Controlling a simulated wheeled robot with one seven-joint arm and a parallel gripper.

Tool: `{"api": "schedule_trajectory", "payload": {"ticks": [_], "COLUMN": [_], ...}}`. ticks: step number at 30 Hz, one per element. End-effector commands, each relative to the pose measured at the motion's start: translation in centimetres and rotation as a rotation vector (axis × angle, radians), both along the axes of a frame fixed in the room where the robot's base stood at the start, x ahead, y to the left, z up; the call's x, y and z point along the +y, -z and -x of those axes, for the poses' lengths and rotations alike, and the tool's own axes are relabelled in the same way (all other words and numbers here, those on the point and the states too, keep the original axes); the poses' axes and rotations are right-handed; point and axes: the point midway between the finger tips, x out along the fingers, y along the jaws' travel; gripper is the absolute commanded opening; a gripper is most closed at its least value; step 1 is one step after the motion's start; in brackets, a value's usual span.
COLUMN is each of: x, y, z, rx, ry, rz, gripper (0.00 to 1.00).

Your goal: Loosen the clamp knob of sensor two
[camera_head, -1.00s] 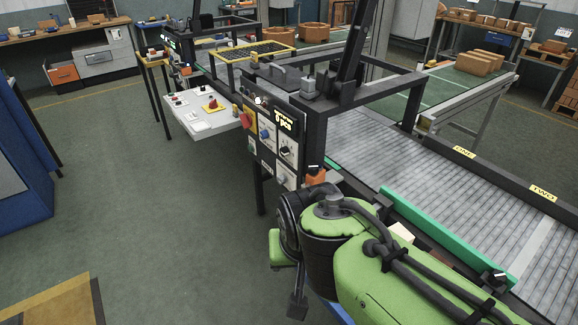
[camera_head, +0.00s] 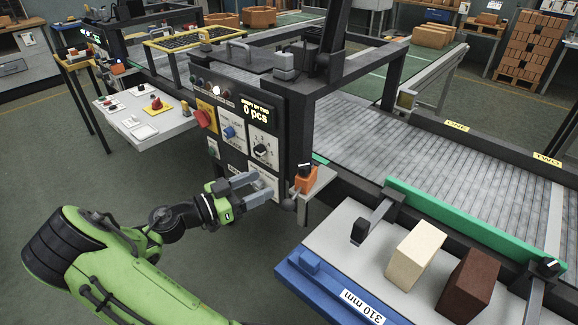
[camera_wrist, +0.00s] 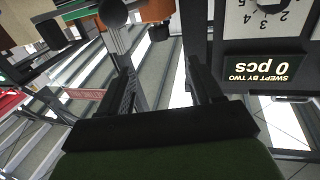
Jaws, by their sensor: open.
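The TWO label (camera_head: 547,160) is on the far rail of the roller conveyor. A black knob-like part with a white mark (camera_head: 547,266) sits on the near green rail at the right, roughly across from that label; I cannot tell for sure that it is sensor two's clamp knob. My gripper (camera_head: 262,186) is open and empty, in front of the lower control panel, far left of that part. In the wrist view, its two dark fingers (camera_wrist: 157,64) are apart with nothing between them.
The control panel (camera_head: 262,148) reads 0 pcs. An orange block with a black top (camera_head: 307,181) stands right of my gripper. A blue-edged tray (camera_head: 335,285) holds a cream brick (camera_head: 415,255) and a brown brick (camera_head: 468,284).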

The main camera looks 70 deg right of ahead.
Motion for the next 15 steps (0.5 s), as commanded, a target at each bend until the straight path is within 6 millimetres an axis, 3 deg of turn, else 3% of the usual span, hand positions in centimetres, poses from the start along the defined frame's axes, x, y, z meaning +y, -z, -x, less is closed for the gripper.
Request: {"api": "schedule_trajectory", "payload": {"ticks": [15], "x": [-9.6], "y": [0.2], "z": [7.8], "rx": [-0.001], "ry": [0.005], "rz": [-0.006], "gripper": [0.65]}}
